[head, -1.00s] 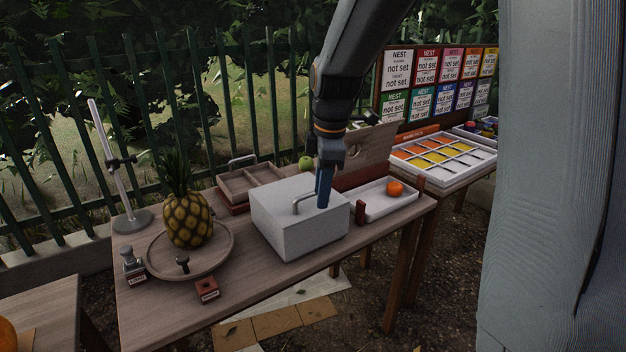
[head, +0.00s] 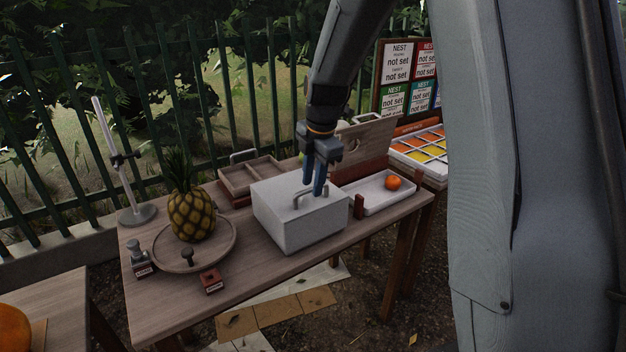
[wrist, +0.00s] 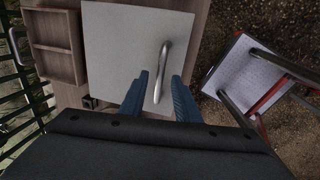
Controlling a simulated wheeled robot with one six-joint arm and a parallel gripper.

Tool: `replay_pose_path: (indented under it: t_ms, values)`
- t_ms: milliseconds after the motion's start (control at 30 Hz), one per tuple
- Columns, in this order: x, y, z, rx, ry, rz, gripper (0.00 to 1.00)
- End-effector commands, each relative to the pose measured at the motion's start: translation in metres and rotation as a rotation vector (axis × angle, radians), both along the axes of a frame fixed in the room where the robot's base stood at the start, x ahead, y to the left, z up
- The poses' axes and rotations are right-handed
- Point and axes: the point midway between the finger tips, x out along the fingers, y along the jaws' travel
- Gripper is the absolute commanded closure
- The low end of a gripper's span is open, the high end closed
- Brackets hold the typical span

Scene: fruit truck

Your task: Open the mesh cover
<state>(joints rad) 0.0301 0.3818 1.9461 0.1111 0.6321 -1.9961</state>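The mesh cover (head: 290,235) is a pale grey box on the wooden table, with its closed sides down. A metal bar handle (head: 300,195) stands on its top; the handle also shows in the wrist view (wrist: 162,68) over the pale top face (wrist: 118,50). My gripper (head: 315,190) points down just above the cover at the handle's right part. In the wrist view my gripper (wrist: 160,92) is open, one blue finger on each side of the handle's near end, with gaps visible. Whether the fingertips reach below the handle's bar I cannot tell. What is under the cover is hidden.
A pineapple (head: 191,214) stands on a round board (head: 160,251) at left, with stamps nearby. A wooden divided tray (head: 233,180) is behind the cover. A white tray (head: 376,206) with an orange fruit (head: 393,183) is close on its right.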

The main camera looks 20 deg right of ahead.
Motion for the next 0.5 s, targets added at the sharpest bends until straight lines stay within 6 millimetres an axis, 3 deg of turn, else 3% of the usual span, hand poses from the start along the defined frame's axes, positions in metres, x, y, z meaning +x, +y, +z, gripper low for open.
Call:
replay_pose_path:
  t_ms: [333,500]
  values:
    - [0.0009,0.0003,-0.004,-0.001,-0.001,0.0,0.72]
    - [0.0008,0.0001,-0.0039,-0.001,-0.001,0.0,1.0]
